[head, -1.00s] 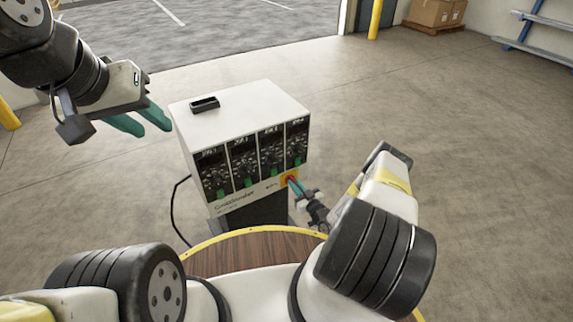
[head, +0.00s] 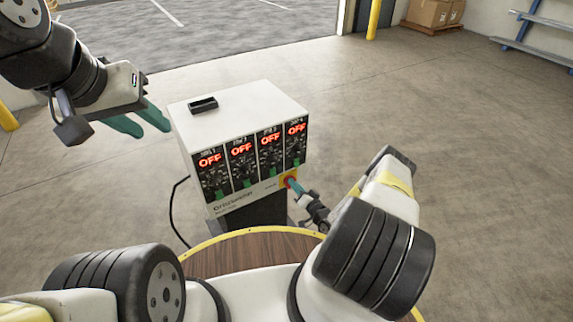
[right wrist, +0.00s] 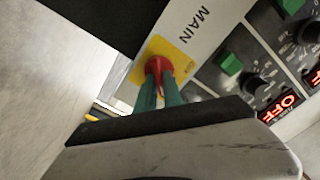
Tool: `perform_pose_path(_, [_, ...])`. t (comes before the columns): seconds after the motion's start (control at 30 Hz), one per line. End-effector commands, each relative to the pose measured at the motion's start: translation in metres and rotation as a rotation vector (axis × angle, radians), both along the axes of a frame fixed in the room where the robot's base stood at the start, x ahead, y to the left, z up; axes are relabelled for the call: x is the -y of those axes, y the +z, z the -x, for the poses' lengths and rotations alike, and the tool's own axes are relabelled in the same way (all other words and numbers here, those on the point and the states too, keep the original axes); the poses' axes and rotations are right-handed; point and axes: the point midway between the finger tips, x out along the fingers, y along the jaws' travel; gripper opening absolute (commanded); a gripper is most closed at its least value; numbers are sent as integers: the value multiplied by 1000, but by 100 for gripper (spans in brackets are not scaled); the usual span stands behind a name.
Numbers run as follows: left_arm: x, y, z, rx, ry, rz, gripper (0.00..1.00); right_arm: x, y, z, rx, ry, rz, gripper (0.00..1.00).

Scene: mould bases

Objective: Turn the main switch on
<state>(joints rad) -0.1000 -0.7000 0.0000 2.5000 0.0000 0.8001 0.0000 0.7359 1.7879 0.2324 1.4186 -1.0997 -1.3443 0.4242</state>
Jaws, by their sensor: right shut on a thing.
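The white control box (head: 240,103) stands in front of me with several black panels along its front. Each panel's display is lit with red "OFF". The main switch (right wrist: 156,65) is a red knob on a yellow plate marked "MAIN" in the right wrist view; in the head view the yellow plate (head: 283,182) is at the box's lower right. My right gripper (right wrist: 160,85) has its green fingers shut on the red knob; it also shows in the head view (head: 292,184). My left gripper (head: 150,122) is held to the left of the box, its green fingers apart and empty.
A small black tray (head: 203,104) lies on top of the box. A black cable (head: 173,208) runs down its left side. The green switches (right wrist: 229,63) and black knobs sit close to the main switch. The floor around is clear.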

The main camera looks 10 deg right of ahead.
Motion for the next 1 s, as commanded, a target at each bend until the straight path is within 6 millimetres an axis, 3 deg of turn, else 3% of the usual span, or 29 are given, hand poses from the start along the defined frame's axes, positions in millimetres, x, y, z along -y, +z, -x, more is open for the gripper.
perform_pose_path(0.63, [0, 0, 0, 0, 0, 0, 36, 0, -3, 1, -23, 1, -43, 0])
perform_pose_path(0.67, [0, 0, 0, 0, 0, 0, 36, 0, -3, 1, -23, 1, -43, 17])
perform_pose_path(0.73, [0, 0, 0, 0, 0, 0, 36, 0, -2, 1, -21, 1, -42, 30])
perform_pose_path(1.0, [0, 0, 0, 0, 0, 0, 36, 0, -1, 0, -18, 1, -43, 33])
